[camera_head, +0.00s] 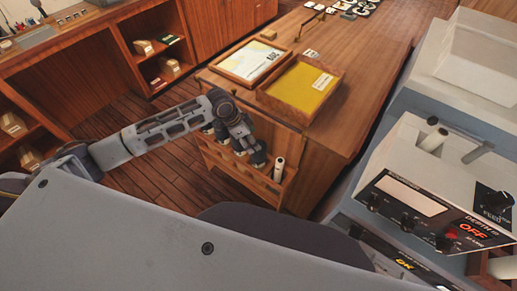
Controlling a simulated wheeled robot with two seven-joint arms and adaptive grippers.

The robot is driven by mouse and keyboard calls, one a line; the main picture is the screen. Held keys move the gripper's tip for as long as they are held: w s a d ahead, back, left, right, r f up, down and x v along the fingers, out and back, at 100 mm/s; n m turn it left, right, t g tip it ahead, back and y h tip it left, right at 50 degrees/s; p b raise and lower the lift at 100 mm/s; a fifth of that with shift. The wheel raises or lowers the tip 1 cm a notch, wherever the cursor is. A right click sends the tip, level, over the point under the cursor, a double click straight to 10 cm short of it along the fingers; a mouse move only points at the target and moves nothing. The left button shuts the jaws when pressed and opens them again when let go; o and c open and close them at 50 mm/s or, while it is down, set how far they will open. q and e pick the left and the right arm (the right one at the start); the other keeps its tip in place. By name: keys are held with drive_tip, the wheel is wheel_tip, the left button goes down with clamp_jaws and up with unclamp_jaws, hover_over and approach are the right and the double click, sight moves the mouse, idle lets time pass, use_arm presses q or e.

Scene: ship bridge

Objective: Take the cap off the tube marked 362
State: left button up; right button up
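No marking 362 is readable on any tube. A pale roll or tube (278,172) stands upright in the wooden rack on the near side of the desk. Another pale cylinder (503,267) lies at the lower right edge, partly cut off. My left gripper (252,158) hangs in front of the rack, just left of the pale roll and apparently apart from it. Its fingers are too small and dark to read. My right gripper is out of view.
The wooden desk (345,125) holds a framed chart (250,61) and a yellow-lined tray (301,88). The instrument panel (420,207) with knobs is close on the right. Shelves with small boxes (143,47) stand at back left. Plank floor (100,110) between is clear.

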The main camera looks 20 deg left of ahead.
use_arm(q)
drive_tip(key=shift+x, duration=1.75)
drive_tip(key=shift+p+x, duration=0.4)
drive_tip(key=shift+x, duration=2.2)
drive_tip(key=shift+d, duration=0.15)
drive_tip(key=c, duration=0.8)
drive_tip(key=shift+r, duration=0.2)
